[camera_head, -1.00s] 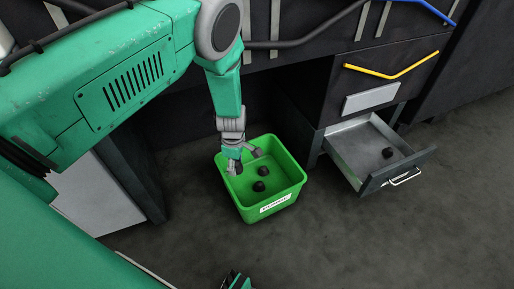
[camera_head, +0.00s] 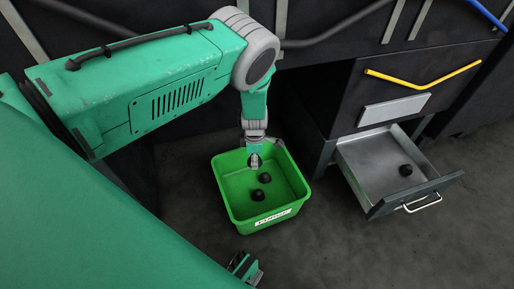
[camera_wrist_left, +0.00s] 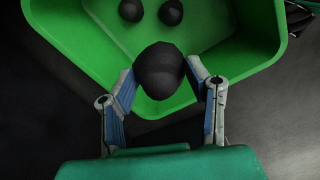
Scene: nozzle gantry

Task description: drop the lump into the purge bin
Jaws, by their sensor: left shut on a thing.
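My left gripper (camera_head: 256,160) hangs at the back rim of the green purge bin (camera_head: 222,196) in the head view. In the left wrist view its two fingers (camera_wrist_left: 167,88) are shut on a round dark lump (camera_wrist_left: 160,70). That lump shows against the bin's wall (camera_wrist_left: 262,30), near the rim; its height above the bin is hard to tell. Two dark lumps (camera_head: 264,177) (camera_head: 258,195) lie inside the bin. A part that looks like my right gripper (camera_head: 245,267) shows at the bottom of the head view; its jaws are unclear.
A yellow bar (camera_head: 425,77) crosses the cabinet above. Bare floor (camera_head: 340,240) lies in front of the bin and drawer.

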